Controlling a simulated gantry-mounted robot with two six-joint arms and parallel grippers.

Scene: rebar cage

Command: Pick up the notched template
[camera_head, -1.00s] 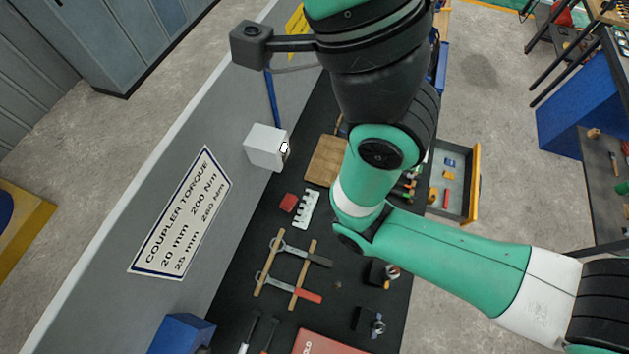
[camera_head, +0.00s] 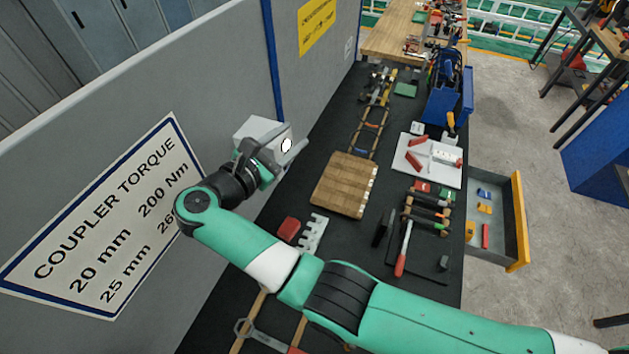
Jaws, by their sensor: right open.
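The notched template (camera_head: 312,234) is a small white plate with a comb-like row of notches. It lies on the black bench top beside a red block (camera_head: 289,229). My right gripper (camera_head: 281,153) is open, with nothing seen between its fingers. It is up and left of the template, in front of a white box on the grey panel. Its forearm passes just left of and below the template, which stays mostly visible. My left gripper is not in view.
A grey panel (camera_head: 225,95) with a torque sign (camera_head: 110,215) borders the bench on the left. A wooden block (camera_head: 345,184) lies beyond the template. Tools on a black mat (camera_head: 430,262) lie to the right, near an open drawer (camera_head: 518,225).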

